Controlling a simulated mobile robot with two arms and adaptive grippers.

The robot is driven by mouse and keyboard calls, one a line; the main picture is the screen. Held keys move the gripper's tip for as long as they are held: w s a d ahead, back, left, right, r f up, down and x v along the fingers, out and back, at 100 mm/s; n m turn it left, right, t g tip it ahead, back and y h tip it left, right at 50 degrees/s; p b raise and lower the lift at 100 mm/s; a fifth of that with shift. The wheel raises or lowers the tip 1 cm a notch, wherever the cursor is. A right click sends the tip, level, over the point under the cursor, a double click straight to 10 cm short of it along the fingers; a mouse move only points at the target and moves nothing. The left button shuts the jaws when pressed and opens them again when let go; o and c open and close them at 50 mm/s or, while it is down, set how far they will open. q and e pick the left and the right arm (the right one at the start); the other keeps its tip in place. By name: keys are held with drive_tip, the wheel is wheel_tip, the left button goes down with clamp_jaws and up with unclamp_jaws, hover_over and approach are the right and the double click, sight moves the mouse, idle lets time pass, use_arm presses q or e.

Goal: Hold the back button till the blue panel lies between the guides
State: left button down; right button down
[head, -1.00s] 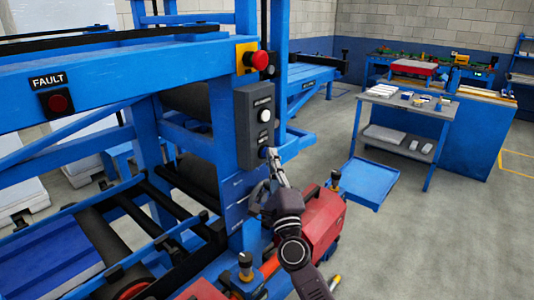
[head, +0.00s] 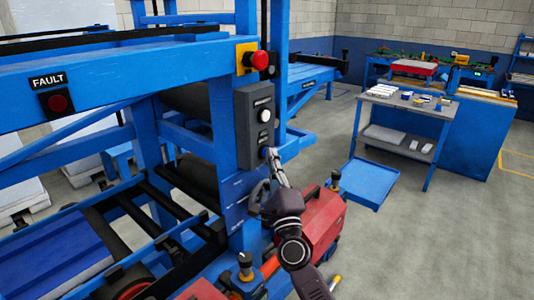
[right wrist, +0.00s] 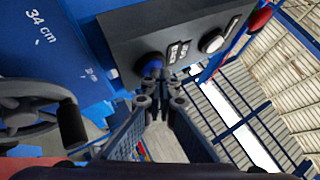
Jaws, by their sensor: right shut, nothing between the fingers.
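The control box (head: 256,128) is dark grey, on a blue post, with a white button (head: 264,116) above. The blue button (right wrist: 152,65) is at the box's lower end. My right gripper (head: 271,156) is shut and empty, its fingertips at the blue button; it also shows in the right wrist view (right wrist: 156,82). The tips seem to touch the button; how far it is pressed cannot be told. The blue panel (head: 50,262) lies at the lower left of the head view, its right edge near the dark roller (head: 105,232). My left gripper is not in view.
A red stop button (head: 260,60) sits above the box, and a FAULT lamp (head: 58,103) is on the blue beam. A handwheel (right wrist: 35,110) is left of the gripper. A red housing (head: 322,215) stands close to my right arm. A side table (head: 408,104) is farther right.

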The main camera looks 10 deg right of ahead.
idle(0.4)
drive_tip(key=shift+s+d, duration=0.45)
drive_tip(key=shift+s, duration=0.2)
drive_tip(key=shift+p, duration=0.3)
drive_tip(key=shift+s+d+p, duration=0.3)
drive_tip(key=shift+s+d, duration=0.5)
drive_tip(key=shift+s, duration=0.2)
drive_tip(key=shift+s+d+p, duration=0.25)
drive_tip(key=shift+s+d, duration=0.55)
drive_tip(key=shift+s, duration=0.15)
